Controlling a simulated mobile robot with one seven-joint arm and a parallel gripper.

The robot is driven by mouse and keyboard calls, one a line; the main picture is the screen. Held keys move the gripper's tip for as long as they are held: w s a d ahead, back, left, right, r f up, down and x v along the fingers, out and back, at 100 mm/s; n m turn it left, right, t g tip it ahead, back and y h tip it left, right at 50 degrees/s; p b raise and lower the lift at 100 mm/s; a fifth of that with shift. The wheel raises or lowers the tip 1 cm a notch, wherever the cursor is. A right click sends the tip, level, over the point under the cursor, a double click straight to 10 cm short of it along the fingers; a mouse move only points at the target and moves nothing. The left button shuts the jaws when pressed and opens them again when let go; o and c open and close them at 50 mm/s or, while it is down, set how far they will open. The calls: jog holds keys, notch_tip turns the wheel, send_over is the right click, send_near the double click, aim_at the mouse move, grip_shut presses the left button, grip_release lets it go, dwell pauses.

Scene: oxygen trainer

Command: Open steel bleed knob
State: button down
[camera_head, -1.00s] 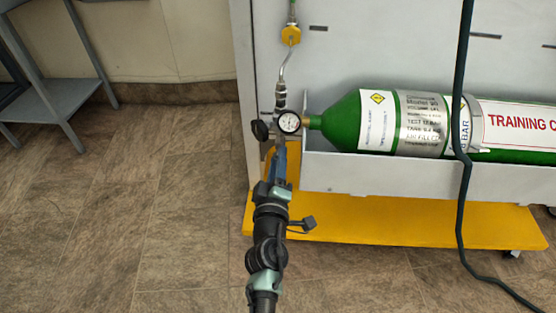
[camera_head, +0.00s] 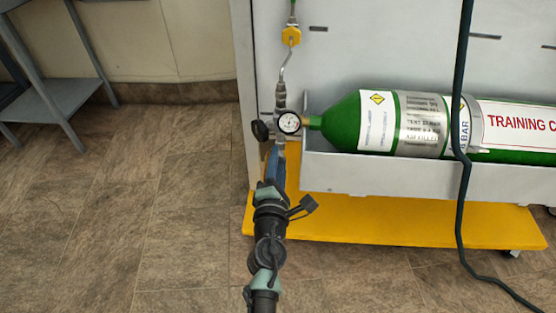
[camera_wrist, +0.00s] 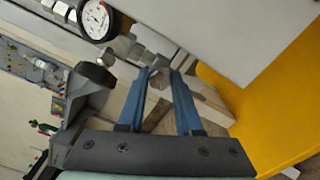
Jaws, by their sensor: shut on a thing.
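The steel bleed knob (camera_wrist: 159,77) is a small grey metal piece below the pressure gauge, seen between the tips of my blue fingers in the wrist view. My gripper (camera_wrist: 163,76) is shut on it, one finger on each side. In the head view my gripper (camera_head: 278,152) reaches up from below to the underside of the valve block, and its fingers largely hide the knob. The white round gauge (camera_head: 289,123) is just above; it also shows in the wrist view (camera_wrist: 97,18).
A black knob (camera_head: 261,131) sticks out left of the gauge, close to my fingers. The green cylinder (camera_head: 340,123) lies in a grey tray (camera_head: 330,178) to the right. A yellow base (camera_head: 400,225) lies below. A dark hose (camera_head: 463,190) hangs farther right. Floor at left is clear.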

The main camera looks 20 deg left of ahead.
jog(key=shift+d+f+n+p, duration=0.1)
jog(key=shift+n+p, duration=0.2)
jog(key=shift+n, duration=4.6)
jog(key=c, duration=0.6)
grip_release()
jog(key=v, duration=1.3)
